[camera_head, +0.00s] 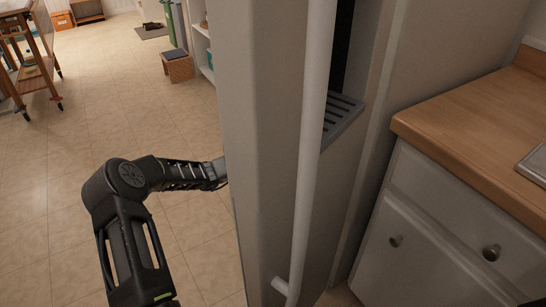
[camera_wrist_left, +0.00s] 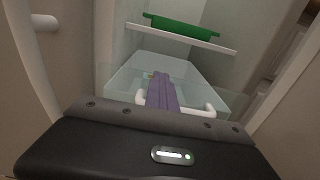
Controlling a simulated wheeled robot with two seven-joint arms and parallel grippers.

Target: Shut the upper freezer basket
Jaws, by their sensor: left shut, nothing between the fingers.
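A clear, translucent freezer basket (camera_wrist_left: 190,72) with a white handle (camera_wrist_left: 210,111) at its front is in the left wrist view. I cannot tell whether it is the upper one, nor how far out it stands. My left gripper (camera_wrist_left: 160,77) is shut, with its purple-grey fingers pointing at the basket's front, over the middle of the handle. I cannot tell whether the fingers touch it. In the head view my left arm reaches behind the tall pale freezer door (camera_head: 258,130), which hides the gripper and basket. My right gripper is not in view.
The door's long white handle (camera_head: 310,140) stands close in front of the head camera. A white shelf (camera_wrist_left: 135,27) with a green item (camera_wrist_left: 180,27) is above the basket. A wood-topped counter (camera_head: 470,120) is at right. The tiled floor (camera_head: 90,140) at left is open.

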